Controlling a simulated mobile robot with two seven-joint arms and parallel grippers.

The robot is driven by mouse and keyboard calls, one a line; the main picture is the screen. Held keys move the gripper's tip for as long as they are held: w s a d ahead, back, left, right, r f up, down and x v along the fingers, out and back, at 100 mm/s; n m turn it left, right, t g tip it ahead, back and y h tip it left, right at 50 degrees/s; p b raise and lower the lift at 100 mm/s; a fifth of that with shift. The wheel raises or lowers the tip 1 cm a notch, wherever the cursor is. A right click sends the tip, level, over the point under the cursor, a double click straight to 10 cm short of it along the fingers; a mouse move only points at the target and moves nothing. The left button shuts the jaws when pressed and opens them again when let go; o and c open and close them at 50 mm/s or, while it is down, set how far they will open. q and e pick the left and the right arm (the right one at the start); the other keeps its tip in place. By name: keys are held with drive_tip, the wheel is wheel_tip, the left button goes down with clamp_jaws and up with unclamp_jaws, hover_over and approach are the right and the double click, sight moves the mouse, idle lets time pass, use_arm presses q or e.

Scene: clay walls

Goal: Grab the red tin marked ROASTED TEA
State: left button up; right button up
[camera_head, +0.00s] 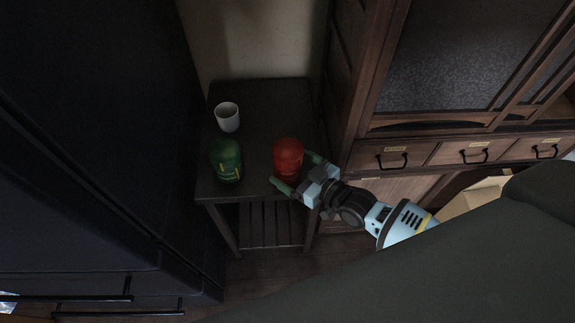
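The red tin (287,156) stands upright on a small dark side table (262,100), near its right front part. I cannot read its marking from here. My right gripper (290,169) comes in from the lower right. Its two greenish fingers are spread apart, one at the tin's right side and one in front of its lower left. The gap between the fingers looks wider than the tin, so the gripper is open at the tin. Whether a finger touches the tin, I cannot tell. My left gripper is not in view.
A green tin (226,161) stands left of the red tin, and a white cup (227,117) stands behind the green one. A dark wooden cabinet (383,130) with drawers rises close on the right. A tall dark unit (90,150) fills the left.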

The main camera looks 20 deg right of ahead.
drive_tip(key=shift+x, duration=1.15)
drive_tip(key=c, duration=1.1)
drive_tip(key=shift+r, duration=0.15)
drive_tip(key=shift+c, duration=0.2)
drive_tip(key=shift+r+p, duration=0.3)
drive_tip(key=shift+r, duration=1.4)
drive_tip(key=s+a+r+p, duration=0.1)
drive_tip(key=s+a, duration=0.3)
drive_tip(key=s, duration=1.1)
drive_tip(key=shift+s+a+r, duration=0.2)
